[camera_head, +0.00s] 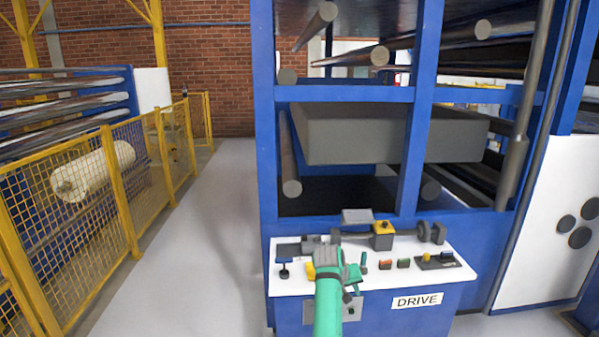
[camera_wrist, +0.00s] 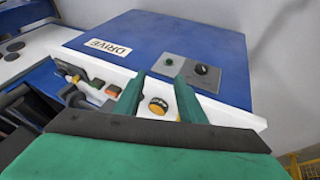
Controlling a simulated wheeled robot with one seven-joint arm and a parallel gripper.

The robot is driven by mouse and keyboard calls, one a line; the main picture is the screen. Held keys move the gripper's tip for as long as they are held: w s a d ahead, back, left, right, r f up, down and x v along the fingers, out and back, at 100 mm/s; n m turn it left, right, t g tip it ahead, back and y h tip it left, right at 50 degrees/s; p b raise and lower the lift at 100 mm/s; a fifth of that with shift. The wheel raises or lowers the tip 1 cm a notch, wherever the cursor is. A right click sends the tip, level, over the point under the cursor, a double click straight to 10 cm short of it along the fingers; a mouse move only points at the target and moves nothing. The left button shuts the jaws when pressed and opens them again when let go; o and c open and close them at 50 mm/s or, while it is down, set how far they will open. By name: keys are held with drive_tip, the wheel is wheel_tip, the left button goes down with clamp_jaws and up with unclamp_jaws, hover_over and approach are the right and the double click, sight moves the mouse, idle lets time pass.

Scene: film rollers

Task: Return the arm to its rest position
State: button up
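My arm (camera_head: 328,308), green with a grey wrist, reaches up from the bottom of the head view over the white-topped control desk (camera_head: 465,272) marked DRIVE. My gripper (camera_head: 352,280) is at the desk's front left part, partly hidden by the arm. In the wrist view my gripper (camera_wrist: 162,90) shows two green fingers standing apart with nothing held between them. A round yellow control (camera_wrist: 158,105) on the desk top shows between the fingers. I cannot tell whether the fingers touch the desk.
The desk carries small buttons (camera_head: 403,263) and a yellow-topped block (camera_head: 383,236). A blue frame (camera_head: 266,120) with rollers and a large grey block (camera_head: 390,134) stands behind. A yellow mesh fence (camera_head: 110,190) lines the left. The grey floor (camera_head: 205,235) between is clear.

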drive_tip(key=s+a+f+t, duration=0.1)
drive_tip(key=s+a+f, duration=0.1)
drive_tip(key=s+f, duration=0.35)
drive_tip(key=s+a+f+t+y, duration=0.1)
drive_tip(key=s+a+f, duration=0.1)
drive_tip(key=f, duration=0.7)
drive_tip(key=s+a+f+t, duration=0.1)
drive_tip(key=s+a+f, duration=0.1)
drive_tip(key=s+f, duration=0.35)
drive_tip(key=s+a+f+t+y, duration=0.1)
drive_tip(key=s+a+f, duration=0.2)
drive_tip(key=s+f, duration=0.35)
drive_tip(key=s+a+f+t, duration=0.1)
drive_tip(key=s+a+f, duration=0.2)
drive_tip(key=s, duration=0.7)
drive_tip(key=s+a+r+t+y, duration=0.1)
drive_tip(key=s+a+r+t, duration=0.1)
drive_tip(key=s, duration=1)
drive_tip(key=s+a+r+t+y, duration=0.1)
drive_tip(key=s+a+r+t, duration=0.1)
drive_tip(key=s+r, duration=2)
drive_tip(key=shift+s+r+m+t, duration=0.25)
drive_tip(key=shift+s+m+t, duration=0.15)
drive_tip(key=shift+s+t, duration=0.5)
drive_tip(key=shift+s+r, duration=0.3)
drive_tip(key=shift+r, duration=0.05)
drive_tip(key=shift+c, duration=0.7)
